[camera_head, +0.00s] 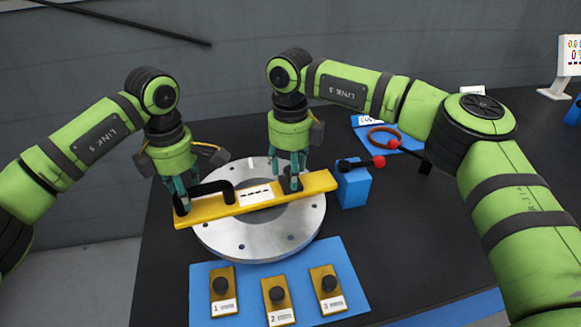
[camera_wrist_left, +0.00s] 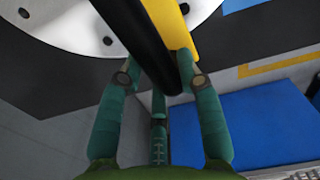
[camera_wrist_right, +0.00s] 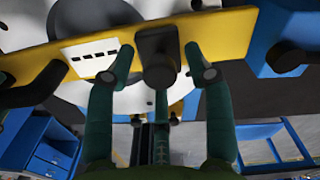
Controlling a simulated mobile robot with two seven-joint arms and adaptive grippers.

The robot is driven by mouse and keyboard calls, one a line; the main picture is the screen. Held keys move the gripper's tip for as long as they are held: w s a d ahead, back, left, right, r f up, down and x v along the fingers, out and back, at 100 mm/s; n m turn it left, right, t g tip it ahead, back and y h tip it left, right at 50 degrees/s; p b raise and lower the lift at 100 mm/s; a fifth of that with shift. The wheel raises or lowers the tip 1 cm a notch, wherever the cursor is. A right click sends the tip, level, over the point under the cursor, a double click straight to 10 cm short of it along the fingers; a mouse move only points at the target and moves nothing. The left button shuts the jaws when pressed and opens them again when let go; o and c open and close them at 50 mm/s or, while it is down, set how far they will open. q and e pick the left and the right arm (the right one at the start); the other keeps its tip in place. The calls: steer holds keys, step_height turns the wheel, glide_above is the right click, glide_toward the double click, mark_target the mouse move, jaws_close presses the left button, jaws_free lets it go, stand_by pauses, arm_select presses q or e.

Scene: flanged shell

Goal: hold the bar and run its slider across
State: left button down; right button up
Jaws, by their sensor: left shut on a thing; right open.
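The yellow bar (camera_head: 232,207) lies across the round metal flange (camera_head: 262,242). A black handle (camera_head: 213,186) stands on its left part, and a white label with several dark marks (camera_head: 256,194) sits near the middle. My left gripper (camera_head: 181,203) is shut on the black handle at the bar's left end; the left wrist view shows the handle (camera_wrist_left: 143,40) between the fingers. The black slider knob (camera_wrist_right: 158,55) is on the bar's right part. My right gripper (camera_head: 291,180) is open, with its fingers on either side of the knob in the right wrist view (camera_wrist_right: 158,62).
A blue block (camera_head: 353,187) with a black, red-ended lever (camera_head: 378,162) stands just right of the bar. A blue mat (camera_head: 345,283) with three numbered yellow plates lies in front. A red-brown ring (camera_head: 384,137) lies on a blue mat behind right.

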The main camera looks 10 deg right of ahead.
jaws_close()
steer(key=shift+d, duration=0.1)
steer(key=d, duration=0.6)
steer(key=shift+w+d, duration=0.35)
steer(key=shift+d, duration=0.05)
jaws_free()
steer(key=shift+r, duration=0.1)
step_height(320, 180, up, 12)
